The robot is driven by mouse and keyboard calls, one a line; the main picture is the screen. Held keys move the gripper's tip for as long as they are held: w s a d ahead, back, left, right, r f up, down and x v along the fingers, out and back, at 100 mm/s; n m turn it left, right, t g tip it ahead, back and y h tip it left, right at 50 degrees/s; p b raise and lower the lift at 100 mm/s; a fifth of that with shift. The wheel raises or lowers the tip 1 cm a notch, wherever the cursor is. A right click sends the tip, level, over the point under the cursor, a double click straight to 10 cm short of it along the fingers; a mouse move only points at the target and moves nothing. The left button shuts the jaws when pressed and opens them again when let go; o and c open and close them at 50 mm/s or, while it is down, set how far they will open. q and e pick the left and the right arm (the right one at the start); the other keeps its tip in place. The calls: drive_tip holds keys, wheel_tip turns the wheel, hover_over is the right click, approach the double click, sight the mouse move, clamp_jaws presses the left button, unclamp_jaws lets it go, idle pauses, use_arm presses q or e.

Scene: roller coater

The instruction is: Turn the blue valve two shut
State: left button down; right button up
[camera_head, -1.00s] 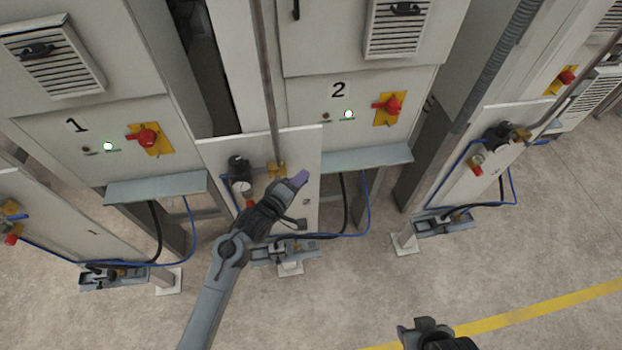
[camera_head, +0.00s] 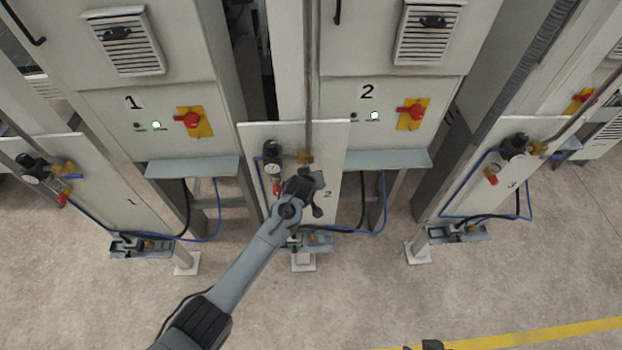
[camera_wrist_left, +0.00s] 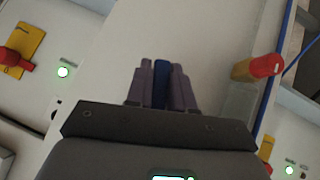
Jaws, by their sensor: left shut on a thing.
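The blue valve handle (camera_wrist_left: 161,88) shows in the left wrist view as a narrow blue piece between two purple fingers. My left gripper (camera_wrist_left: 160,68) is shut on it. In the head view my left gripper (camera_head: 303,186) is at the white panel marked 2 (camera_head: 335,140), below a brass fitting (camera_head: 305,157). The wrist hides the fingers and the blue handle there, so how far the valve is turned cannot be told. My right gripper is not clearly seen; only a dark bit of my own body shows at the bottom edge.
A dark regulator (camera_head: 271,150) with a red-ended part below it sits left of the gripper. A vertical pipe (camera_head: 308,75) runs above the brass fitting. A grey ledge (camera_head: 385,160) juts out at right. Panels 1 and 3 stand to either side. The floor in front is open.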

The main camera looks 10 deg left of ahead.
use_arm(q)
drive_tip(key=shift+s+a+f+m+y, duration=0.1)
drive_tip(key=shift+a+m+y, duration=0.2)
drive_tip(key=shift+a+y, duration=0.15)
drive_tip(key=shift+s+a+m+g+y+p, duration=0.1)
drive_tip(key=shift+a+m+g+y+p, duration=0.3)
drive_tip(key=shift+y, duration=0.35)
drive_tip(key=shift+a+f, duration=0.1)
drive_tip(key=shift+f, duration=0.05)
drive_tip(key=c, duration=1.1)
unclamp_jaws()
drive_tip(key=shift+o, duration=0.2)
drive_tip(key=shift+r, duration=0.2)
drive_tip(key=v, duration=1)
drive_tip(key=shift+s, duration=0.35)
